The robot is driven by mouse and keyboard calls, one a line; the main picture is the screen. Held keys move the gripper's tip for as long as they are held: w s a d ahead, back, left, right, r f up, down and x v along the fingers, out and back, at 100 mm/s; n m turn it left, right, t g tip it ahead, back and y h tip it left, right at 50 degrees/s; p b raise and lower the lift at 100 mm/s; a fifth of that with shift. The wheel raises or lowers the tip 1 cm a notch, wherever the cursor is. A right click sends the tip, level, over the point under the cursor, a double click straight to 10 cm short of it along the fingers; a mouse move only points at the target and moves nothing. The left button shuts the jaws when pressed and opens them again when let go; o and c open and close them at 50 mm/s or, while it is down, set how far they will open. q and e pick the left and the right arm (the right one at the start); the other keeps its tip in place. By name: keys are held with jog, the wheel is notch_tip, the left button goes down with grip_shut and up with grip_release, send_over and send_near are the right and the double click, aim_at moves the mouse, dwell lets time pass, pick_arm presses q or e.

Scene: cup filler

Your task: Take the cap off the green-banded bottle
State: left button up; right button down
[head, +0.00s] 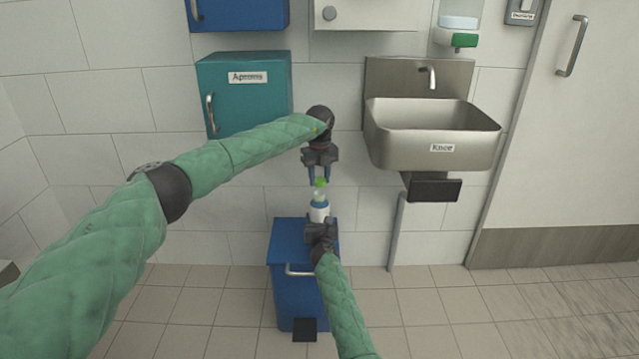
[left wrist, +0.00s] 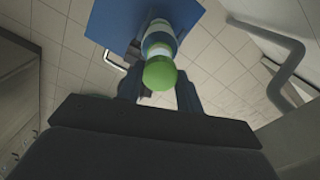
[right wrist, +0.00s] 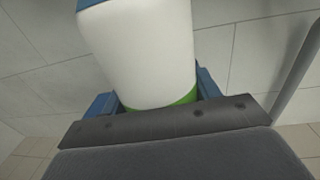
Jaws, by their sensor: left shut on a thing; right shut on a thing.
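The bottle (head: 319,214) stands upright over the blue bin, with a white body, a blue upper part and a green cap (head: 320,183). Its green band (right wrist: 180,103) shows at the lower end of the body in the right wrist view. My left gripper (head: 319,181) points down from above, its fingers shut on either side of the cap. The cap also shows between those fingers in the left wrist view (left wrist: 160,73). My right gripper (head: 321,228) is shut on the lower part of the bottle from below. I cannot tell whether the cap is seated or loose on the neck.
A blue pedal bin (head: 300,295) stands below the bottle against the tiled wall. A steel sink (head: 432,130) is to the right and a teal cabinet (head: 243,100) to the upper left. A door (head: 560,150) is at the far right. The floor in front is clear.

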jog(key=shift+c, duration=1.5)
grip_release()
